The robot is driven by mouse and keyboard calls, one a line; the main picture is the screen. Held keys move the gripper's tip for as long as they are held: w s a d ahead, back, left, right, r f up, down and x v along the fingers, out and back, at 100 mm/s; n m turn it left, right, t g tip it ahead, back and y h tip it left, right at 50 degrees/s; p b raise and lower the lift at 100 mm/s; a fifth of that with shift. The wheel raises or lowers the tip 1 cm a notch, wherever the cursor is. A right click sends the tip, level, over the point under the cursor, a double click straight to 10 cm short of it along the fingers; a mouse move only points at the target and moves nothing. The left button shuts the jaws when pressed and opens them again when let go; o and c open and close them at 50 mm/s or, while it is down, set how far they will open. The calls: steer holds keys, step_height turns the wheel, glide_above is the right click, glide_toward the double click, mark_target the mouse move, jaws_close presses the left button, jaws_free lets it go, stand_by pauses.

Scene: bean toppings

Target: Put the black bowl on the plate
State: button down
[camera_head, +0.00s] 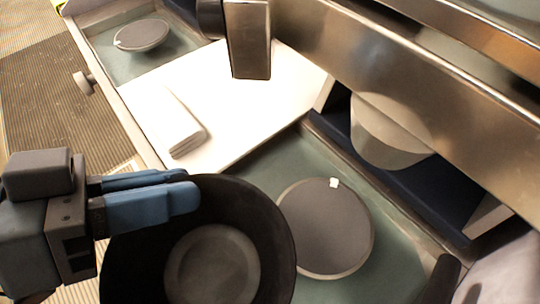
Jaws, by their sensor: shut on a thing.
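The black bowl (262,220) is at the lower middle of the view, large and close, and its bottom edge is cut off by the frame. My gripper (195,190) has blue fingers and is shut on the bowl's upper left rim. The bowl hangs just left of a round grey plate (325,228) with a lighter rim, and covers a little of the plate's left edge. The plate lies on a green surface and has a small white bit near its top edge. I cannot tell how high the bowl is above the surface.
A white counter section with a folded white cloth (165,118) lies behind. A second grey dish (141,35) sits on a green surface at the back left. A metal container (247,40) stands at the back. A pale bowl (388,130) sits in a recess under a steel ledge at right.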

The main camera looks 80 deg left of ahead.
steer(key=w+r+p+x, duration=0.1)
steer(key=r+p+x, duration=0.1)
steer(key=x, duration=1.1)
steer(key=shift+w+a+p, duration=0.2)
steer(key=shift+w+p, duration=0.05)
steer(key=shift+p, duration=0.05)
steer(key=shift+f, duration=0.1)
steer(key=shift+f, duration=0.15)
steer(key=c, duration=1.1)
jaws_free()
steer(key=shift+c, duration=0.2)
steer(key=b+v, duration=0.1)
steer(key=v, duration=1.1)
steer(key=shift+r, duration=0.2)
